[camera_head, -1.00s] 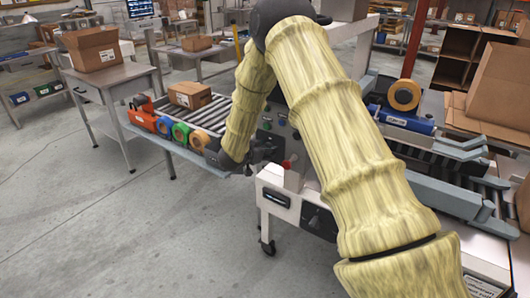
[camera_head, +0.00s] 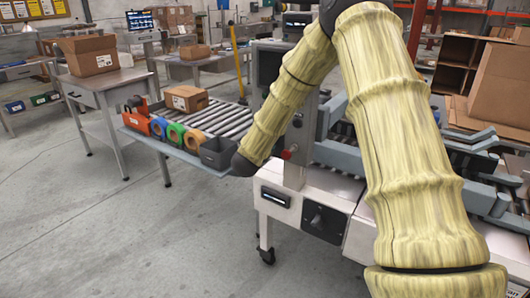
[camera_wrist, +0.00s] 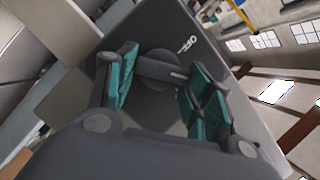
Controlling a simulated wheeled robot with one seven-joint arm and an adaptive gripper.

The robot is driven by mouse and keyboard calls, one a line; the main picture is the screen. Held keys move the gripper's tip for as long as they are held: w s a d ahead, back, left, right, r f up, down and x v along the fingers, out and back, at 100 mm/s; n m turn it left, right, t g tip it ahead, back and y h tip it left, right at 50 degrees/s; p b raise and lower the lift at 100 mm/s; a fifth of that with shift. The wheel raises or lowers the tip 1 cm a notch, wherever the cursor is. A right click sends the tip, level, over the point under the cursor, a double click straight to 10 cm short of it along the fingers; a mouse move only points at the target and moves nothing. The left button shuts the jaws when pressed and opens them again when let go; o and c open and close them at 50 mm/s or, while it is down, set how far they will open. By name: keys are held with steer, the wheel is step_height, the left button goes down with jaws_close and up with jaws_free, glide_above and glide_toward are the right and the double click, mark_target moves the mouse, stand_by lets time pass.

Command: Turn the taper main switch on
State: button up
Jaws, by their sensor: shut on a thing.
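In the wrist view, a dark rotary switch (camera_wrist: 160,70) with a bar-shaped handle sits on a grey panel (camera_wrist: 185,22). The handle lies across between the pads. In the head view, the taper (camera_head: 270,185) stands in the middle, and a red button (camera_head: 287,154) shows on its side. My arm hides the gripper and the held switch there.
A roller conveyor (camera_head: 222,118) with a carton (camera_head: 187,98) lies to the left. Tape rolls (camera_head: 176,133) and a dark bin (camera_head: 216,153) line its near edge. A steel table (camera_head: 108,80) bears another carton (camera_head: 90,53). The floor (camera_head: 120,240) at front left is clear.

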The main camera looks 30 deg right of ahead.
steer(key=m+t+b, duration=0.1)
steer(key=m+b, duration=0.1)
steer(key=b, duration=0.2)
steer(key=f+m+t+h+b, duration=0.1)
steer(key=m+b, duration=0.2)
steer(key=b, duration=0.2)
steer(key=shift+s+f, duration=0.1)
steer(key=shift+s, duration=0.1)
steer(key=shift+m+b, duration=0.3)
steer(key=o, duration=1)
steer(key=shift+d, duration=0.1)
steer(key=shift+r, duration=0.2)
steer(key=v, duration=1.2)
steer(key=shift+f, duration=0.2)
steer(key=shift+f, duration=0.1)
